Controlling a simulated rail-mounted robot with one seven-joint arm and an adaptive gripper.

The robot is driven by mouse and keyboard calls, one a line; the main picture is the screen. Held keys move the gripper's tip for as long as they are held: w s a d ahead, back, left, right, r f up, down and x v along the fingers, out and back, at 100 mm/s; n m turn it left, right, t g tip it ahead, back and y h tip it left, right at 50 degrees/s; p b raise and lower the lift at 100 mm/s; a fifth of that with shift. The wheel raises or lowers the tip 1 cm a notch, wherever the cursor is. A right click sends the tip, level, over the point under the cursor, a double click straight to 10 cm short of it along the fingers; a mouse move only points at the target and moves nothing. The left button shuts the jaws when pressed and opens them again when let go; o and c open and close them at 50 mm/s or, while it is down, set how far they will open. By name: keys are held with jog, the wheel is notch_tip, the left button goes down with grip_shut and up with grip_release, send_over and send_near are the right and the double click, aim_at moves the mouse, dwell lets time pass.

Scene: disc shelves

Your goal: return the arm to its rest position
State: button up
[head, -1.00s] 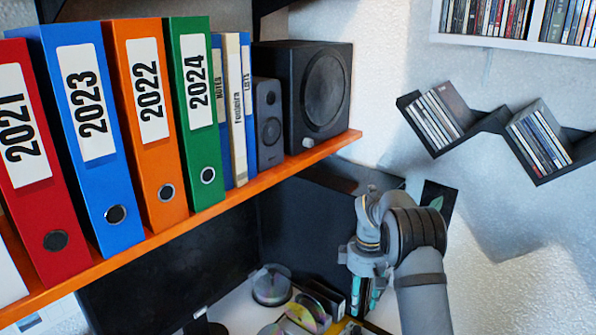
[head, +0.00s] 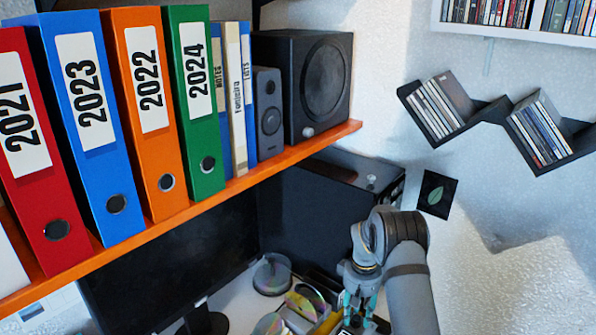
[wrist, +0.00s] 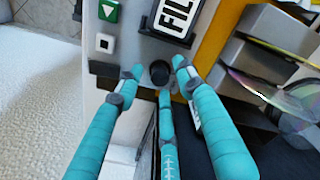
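My gripper (head: 358,302) hangs at the end of my arm, low and right of centre in the head view, with its teal fingers pointing down over the desk. In the wrist view my gripper (wrist: 157,80) has its teal fingers spread, with nothing visibly held between them. A black knob (wrist: 159,72) shows between the fingertips; I cannot tell whether any finger touches it.
An orange shelf (head: 230,190) holds binders and a black speaker (head: 318,85) at left and above. A monitor (head: 170,270), a disc spindle (head: 272,275) and a large black box (head: 315,215) are nearby. Zigzag disc shelves (head: 490,112) hang at right.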

jog(key=m, duration=0.2)
jog(key=shift+m, duration=0.4)
notch_tip(320, 180, up, 10)
jog(key=s+m, duration=0.2)
jog(key=m, duration=0.3)
jog(key=shift+a+r+g, duration=0.15)
jog(key=shift+r+g, duration=0.05)
jog(key=shift+g, duration=0.1)
jog(key=shift+s, duration=0.1)
